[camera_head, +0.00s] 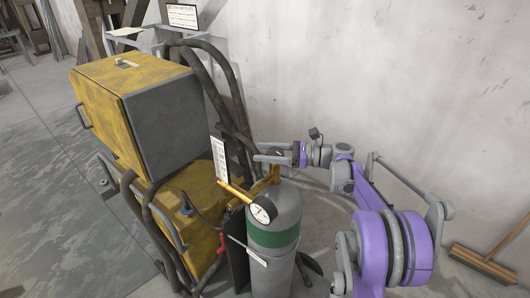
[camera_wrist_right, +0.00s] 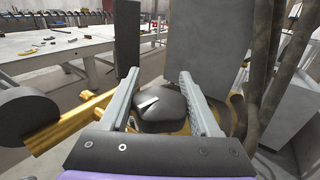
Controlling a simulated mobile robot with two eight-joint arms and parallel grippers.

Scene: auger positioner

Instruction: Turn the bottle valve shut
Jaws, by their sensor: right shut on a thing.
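The grey gas bottle (camera_head: 288,205) with a green band stands upright against the machine. A brass regulator with a round white-faced gauge (camera_head: 262,213) sits at its top. The bottle valve is a round black knob with a white mark (camera_wrist_right: 158,103), between my right gripper's fingers in the right wrist view. My right gripper (camera_head: 265,157) reaches in from the right over the bottle's top and is shut on the valve knob, one grey finger on each side. In the head view the gripper mostly hides the knob. My left gripper is not in view.
A yellow and dark grey machine (camera_head: 165,125) stands left of the bottle, with thick dark hoses (camera_head: 225,75) behind it. The pale wall (camera_head: 390,70) is behind my right arm. A broom (camera_head: 485,262) leans at the far right. Workbenches (camera_wrist_right: 60,48) show farther off.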

